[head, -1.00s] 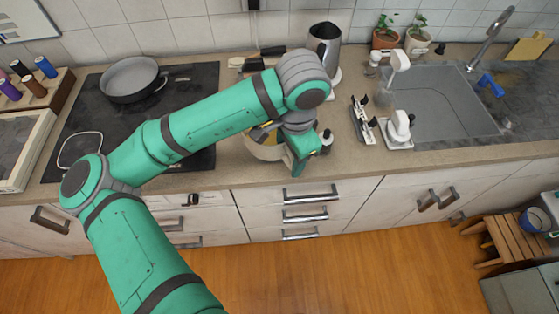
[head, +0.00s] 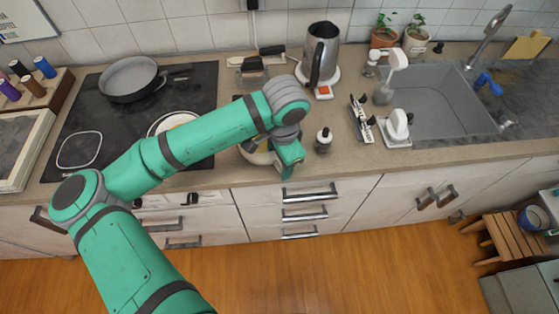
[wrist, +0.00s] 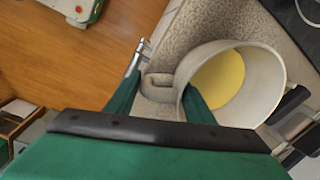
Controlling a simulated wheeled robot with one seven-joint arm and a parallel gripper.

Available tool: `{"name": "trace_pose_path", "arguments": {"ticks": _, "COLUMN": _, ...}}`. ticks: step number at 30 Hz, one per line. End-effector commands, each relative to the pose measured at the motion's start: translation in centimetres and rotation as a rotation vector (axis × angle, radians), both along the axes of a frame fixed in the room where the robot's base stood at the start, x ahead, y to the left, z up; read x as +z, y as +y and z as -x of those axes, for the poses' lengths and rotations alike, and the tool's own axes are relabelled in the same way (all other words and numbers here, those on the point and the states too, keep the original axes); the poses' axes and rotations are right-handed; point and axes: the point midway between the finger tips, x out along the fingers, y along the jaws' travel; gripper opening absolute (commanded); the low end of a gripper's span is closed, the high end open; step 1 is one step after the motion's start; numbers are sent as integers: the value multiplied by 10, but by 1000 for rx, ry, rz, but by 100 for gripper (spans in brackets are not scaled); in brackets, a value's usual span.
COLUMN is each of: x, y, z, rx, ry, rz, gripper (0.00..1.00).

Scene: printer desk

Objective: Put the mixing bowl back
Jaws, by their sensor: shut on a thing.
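The mixing bowl (wrist: 262,88) is whitish with a handle and yellow on its inside bottom. In the wrist view my gripper (wrist: 160,92) is shut on its handle side, with one finger inside the rim and the other outside past the handle. In the head view the bowl (head: 256,157) shows in part below my forearm, near the front edge of the counter, with my gripper (head: 289,168) at its right. My arm hides much of it, and I cannot tell whether its base touches the counter.
A black cooktop (head: 200,92) with a grey pan (head: 128,78) lies to the left. A small dark-and-white bottle (head: 323,141) stands just right of my gripper. A kettle (head: 322,50) stands behind. A sink (head: 435,105) is at the right.

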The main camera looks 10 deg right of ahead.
Motion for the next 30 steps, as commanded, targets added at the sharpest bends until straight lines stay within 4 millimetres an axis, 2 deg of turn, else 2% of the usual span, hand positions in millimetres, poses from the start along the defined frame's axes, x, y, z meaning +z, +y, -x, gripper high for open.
{"name": "trace_pose_path", "arguments": {"ticks": 4, "x": -2, "y": 0, "z": 0, "rx": 0, "ry": -2, "rz": 0, "gripper": 0}}
{"name": "trace_pose_path", "arguments": {"ticks": 5, "x": -2, "y": 0, "z": 0, "rx": 0, "ry": 0, "rz": 0, "gripper": 51}}
{"name": "trace_pose_path", "arguments": {"ticks": 7, "x": -2, "y": 0, "z": 0, "rx": 0, "ry": -1, "rz": 0, "gripper": 67}}
{"name": "trace_pose_path", "arguments": {"ticks": 16, "x": -1, "y": 0, "z": 0, "rx": 0, "ry": 0, "rz": 0, "gripper": 67}}
{"name": "trace_pose_path", "arguments": {"ticks": 20, "x": 5, "y": -1, "z": 0, "rx": 0, "ry": -1, "rz": 1, "gripper": 67}}
{"name": "trace_pose_path", "arguments": {"ticks": 23, "x": 19, "y": -1, "z": 1, "rx": -1, "ry": -2, "rz": 0, "gripper": 67}}
{"name": "trace_pose_path", "arguments": {"ticks": 30, "x": 67, "y": -3, "z": 5, "rx": -1, "ry": -3, "rz": 1, "gripper": 67}}
